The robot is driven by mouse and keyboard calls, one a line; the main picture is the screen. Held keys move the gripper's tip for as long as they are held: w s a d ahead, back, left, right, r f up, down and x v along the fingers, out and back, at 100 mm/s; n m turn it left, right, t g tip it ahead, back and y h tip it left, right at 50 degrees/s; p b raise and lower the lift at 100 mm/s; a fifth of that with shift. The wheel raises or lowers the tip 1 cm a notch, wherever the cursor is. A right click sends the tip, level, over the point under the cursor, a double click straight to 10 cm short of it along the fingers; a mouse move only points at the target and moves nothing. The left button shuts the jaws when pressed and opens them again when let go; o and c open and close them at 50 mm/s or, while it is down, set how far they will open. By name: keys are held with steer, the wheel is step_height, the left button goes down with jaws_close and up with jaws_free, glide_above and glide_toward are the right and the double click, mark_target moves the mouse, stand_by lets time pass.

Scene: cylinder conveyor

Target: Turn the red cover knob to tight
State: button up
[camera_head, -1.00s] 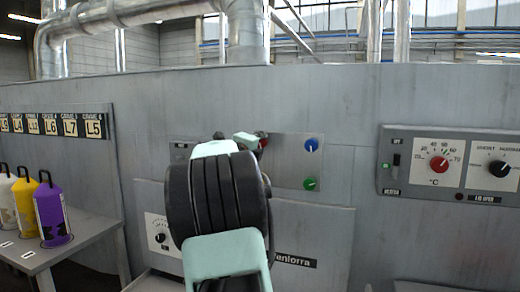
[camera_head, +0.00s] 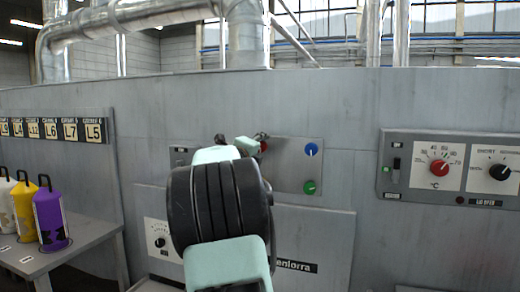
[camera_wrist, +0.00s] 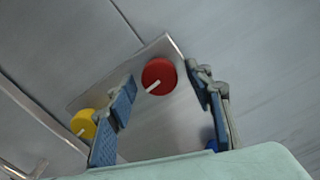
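The red knob (camera_wrist: 159,76) is round with a white pointer bar on a light metal plate in the wrist view. The pointer slants toward the lower left of that picture. In the head view the red knob (camera_head: 264,146) shows only in part, behind my gripper. My gripper (camera_wrist: 163,87) is open, one blue-padded finger on each side of the red knob in the wrist view. Nothing is held. Whether the fingers reach the knob's depth or touch it, I cannot tell.
A yellow knob (camera_wrist: 84,123) and a partly hidden blue knob (camera_wrist: 211,144) flank the red one. A green knob (camera_head: 309,187) sits under the blue knob (camera_head: 311,149) in the head view. Another red dial (camera_head: 439,167) is on the right-hand panel. Coloured bottles (camera_head: 50,217) stand at left.

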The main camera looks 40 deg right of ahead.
steer(key=v, duration=1.2)
stand_by(0.5)
